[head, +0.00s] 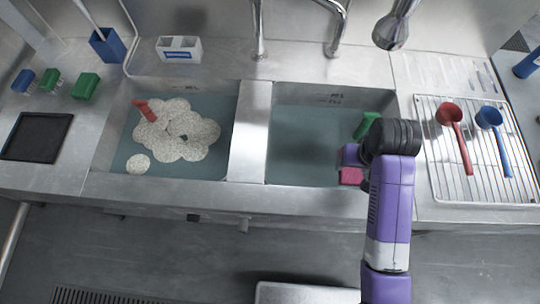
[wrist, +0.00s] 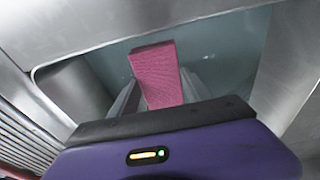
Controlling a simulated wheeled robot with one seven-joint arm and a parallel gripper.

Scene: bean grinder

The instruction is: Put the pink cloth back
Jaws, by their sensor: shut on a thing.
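The pink cloth (head: 351,176) looks like a folded, block-shaped pad. It is at the front right of the right sink basin (head: 310,130). My gripper (head: 352,160) is shut on it. In the wrist view the cloth (wrist: 156,68) sticks out between the two grey fingers, with the water of the basin behind it. The cloth appears to be above the water, close to the front wall; its exact height I cannot tell. My purple arm and dark wrist hide the basin's right front corner.
A green object (head: 365,125) shows behind my wrist. Foam with a red-handled thing fills part of the left basin (head: 120,108). A wire rack (head: 490,185) with red and blue scoops stands right. Blue and green brushes and a black tray (head: 36,137) are left. Faucets rise behind.

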